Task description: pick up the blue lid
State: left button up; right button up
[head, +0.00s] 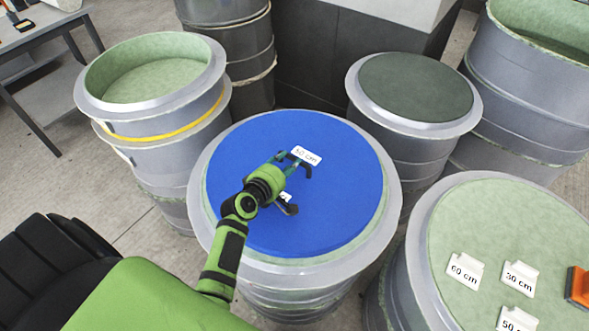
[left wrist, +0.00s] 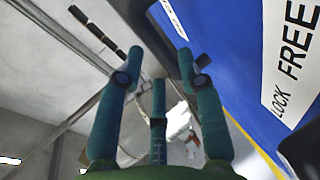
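The blue lid (head: 340,200) is a large round disc lying flat on the middle grey drum. A second small label is partly hidden by my left gripper. My left gripper (head: 292,183) is over the lid's middle, close to it, with its fingers spread and nothing between them. In the left wrist view the fingers (left wrist: 157,65) stand apart, and the lid's blue face (left wrist: 225,40) with a "LOCK FREE" label (left wrist: 290,60) fills the right side. I cannot tell whether a finger touches the lid. My right gripper is not in view.
A green-lined drum (head: 150,75) stands at left, and a dark-topped drum (head: 418,85) at back right. A pale green-topped drum (head: 510,225) at lower right carries several white labels and an orange item (head: 578,287). A grey table (head: 35,40) is at far left. Floor shows at left.

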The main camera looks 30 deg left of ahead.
aim_at(294, 158)
pick_arm(q)
jog(key=x, duration=0.4)
jog(key=shift+w+d+f, duration=0.1)
jog(key=shift+w+d, duration=0.05)
grip_shut()
